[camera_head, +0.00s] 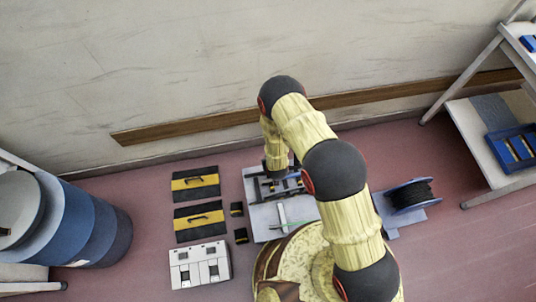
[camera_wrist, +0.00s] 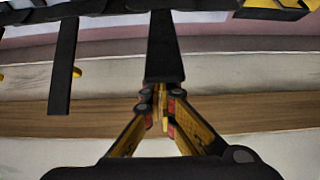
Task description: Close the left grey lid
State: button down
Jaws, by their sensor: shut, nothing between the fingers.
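My gripper (camera_wrist: 160,108) is shut and empty in the wrist view. Its fingertips are close to the end of a dark flat bar (camera_wrist: 165,45); I cannot tell whether they touch. A second dark bar (camera_wrist: 66,70) with small yellow parts is to the left, apart from the gripper. In the head view my arm reaches down over a grey plate (camera_head: 266,218) carrying dark fittings, which hides the fingertips. I cannot make out clearly which part is the left grey lid. A white box (camera_head: 200,264) with two panels stands to the plate's left.
Two black-and-yellow cases (camera_head: 195,183) (camera_head: 199,222) lie left of the plate, with two small dark blocks (camera_head: 237,209) (camera_head: 241,235) between. A cable reel (camera_head: 409,195) is on the right. Blue drums (camera_head: 80,225) stand far left. A wooden rail (camera_head: 190,127) runs along the wall.

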jog(key=s+d+f+b, duration=0.1)
jog(key=s+f, duration=0.1)
jog(key=s, duration=0.2)
jog(key=s+d+f+b, duration=0.1)
jog(key=s+f, duration=0.1)
jog(key=s, duration=0.2)
jog(key=s+d+f+b, duration=0.1)
jog(key=s+f, duration=0.2)
jog(key=s, duration=0.1)
jog(key=shift+s, duration=0.1)
jog(key=shift+s+d+f+t+b, duration=0.1)
jog(key=shift+s+f+t+b, duration=0.15)
jog(key=shift+f+t+b, duration=0.4)
jog(key=shift+r, duration=0.2)
